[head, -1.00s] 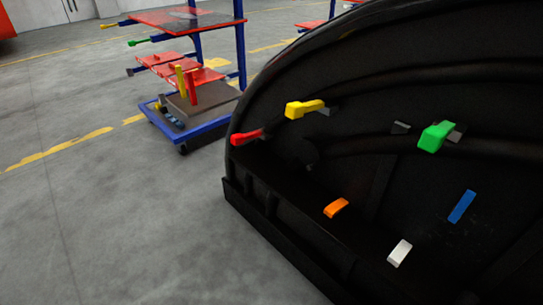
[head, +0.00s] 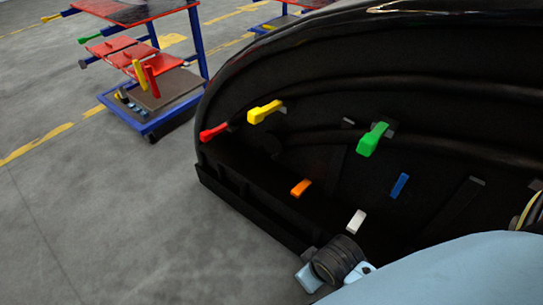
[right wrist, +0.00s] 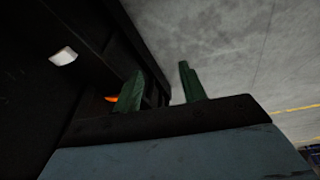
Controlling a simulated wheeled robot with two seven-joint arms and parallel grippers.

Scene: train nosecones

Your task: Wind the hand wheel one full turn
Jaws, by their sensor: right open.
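I cannot make out a hand wheel in either view. The black nosecone shell (head: 225,165) fills the right of the head view, with coloured pieces on its inner side. My right arm, light blue with a dark ribbed joint, comes in at the lower right in front of the shell. My right gripper (right wrist: 160,82) shows in the right wrist view as two dark green fingers standing apart with nothing between them. The shell's dark inside is left of and behind these fingers. My left gripper is not in view.
Inside the shell are red (head: 214,132), yellow (head: 263,111), green (head: 372,139), orange (head: 301,188), blue (head: 400,186) and white (head: 357,221) pieces. A blue-framed cart (head: 150,126) stands behind at left. The grey floor (head: 90,215) is clear at left.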

